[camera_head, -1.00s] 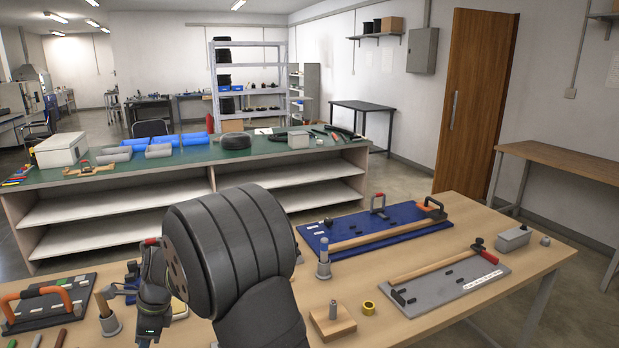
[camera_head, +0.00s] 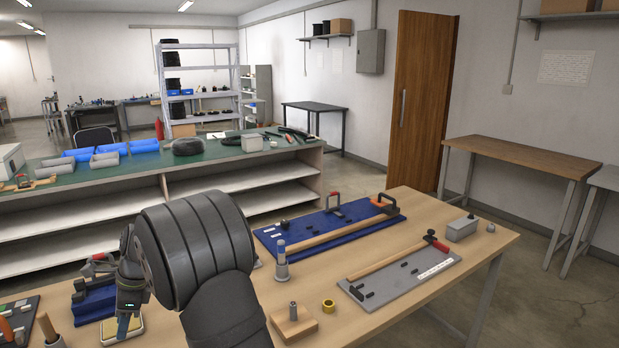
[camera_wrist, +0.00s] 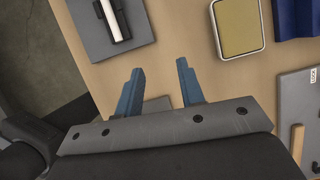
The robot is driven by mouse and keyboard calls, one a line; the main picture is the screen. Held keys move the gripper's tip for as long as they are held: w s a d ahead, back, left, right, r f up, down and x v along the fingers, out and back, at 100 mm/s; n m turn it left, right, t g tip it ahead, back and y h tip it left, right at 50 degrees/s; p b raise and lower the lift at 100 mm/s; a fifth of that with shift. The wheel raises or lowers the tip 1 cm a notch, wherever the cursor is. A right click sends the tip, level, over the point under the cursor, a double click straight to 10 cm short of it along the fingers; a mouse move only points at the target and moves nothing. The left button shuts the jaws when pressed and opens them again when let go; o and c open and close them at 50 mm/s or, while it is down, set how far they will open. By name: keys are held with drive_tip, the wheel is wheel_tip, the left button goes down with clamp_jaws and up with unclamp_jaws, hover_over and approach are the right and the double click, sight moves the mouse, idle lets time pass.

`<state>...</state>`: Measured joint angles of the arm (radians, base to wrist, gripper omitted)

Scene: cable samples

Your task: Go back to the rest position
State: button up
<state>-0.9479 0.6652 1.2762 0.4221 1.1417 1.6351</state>
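My gripper (camera_wrist: 158,82) shows in the wrist view with its two blue fingers apart and nothing between them. In the head view its tip (camera_head: 123,326) hangs at the lower left over the wooden table (camera_head: 407,314), partly hidden by my own wrist and arm. A yellow pad with a pale rim (camera_wrist: 238,27) lies on the table near the gripper; part of it also shows beside the fingers in the head view (camera_head: 136,326). A dark board with a white bar (camera_wrist: 115,20) lies to its left in the wrist view. Their exact height below the fingers cannot be told.
A blue board (camera_head: 270,238) carries a long rod and a clamp. A grey board (camera_head: 390,283) carries a rod and a red-handled clamp. A wooden block with a peg (camera_head: 293,325), a yellow ring (camera_head: 328,306) and a grey holder (camera_head: 282,268) stand between. Bare table lies at front right.

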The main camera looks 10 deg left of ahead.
drive_tip(key=s+a+f, duration=0.1)
drive_tip(key=a+f, duration=0.1)
drive_tip(key=a, duration=0.1)
drive_tip(key=s+a+f, duration=0.2)
drive_tip(key=a+f, duration=0.1)
drive_tip(key=a, duration=0.1)
drive_tip(key=s+a+f, duration=0.1)
drive_tip(key=a+f, duration=0.1)
drive_tip(key=a, duration=0.2)
drive_tip(key=shift+s+a+f, duration=0.15)
drive_tip(key=shift+s+f, duration=0.2)
drive_tip(key=shift+x, duration=1.1)
drive_tip(key=shift+f, duration=0.7)
drive_tip(key=shift+o, duration=0.3)
